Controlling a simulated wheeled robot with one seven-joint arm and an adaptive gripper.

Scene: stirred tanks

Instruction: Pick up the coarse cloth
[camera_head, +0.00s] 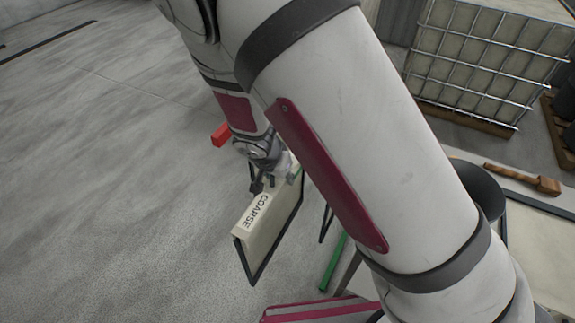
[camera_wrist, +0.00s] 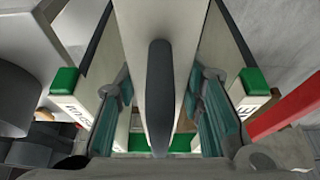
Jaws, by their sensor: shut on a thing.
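The coarse cloth (camera_head: 267,212) is a cream panel with a dark edge, lettered COARSE along its top, left of my arm in the head view. My gripper (camera_head: 270,180) is at its upper end, partly hidden by my arm link. In the wrist view, the teal finger pads of my gripper (camera_wrist: 160,118) stand on both sides of a cream body with a dark rounded bar (camera_wrist: 159,95) along its middle. My gripper is shut on it. Lettered cream strips with green corner blocks (camera_wrist: 65,82) flank the fingers; their words are only partly readable.
A red block (camera_head: 220,134) lies beyond the gripper, and a red bar (camera_wrist: 290,108) shows at right in the wrist view. A green bar (camera_head: 333,263) stands close right of the cloth. A wooden-handled tool (camera_head: 522,179) lies on a bench at right. The floor at left is clear.

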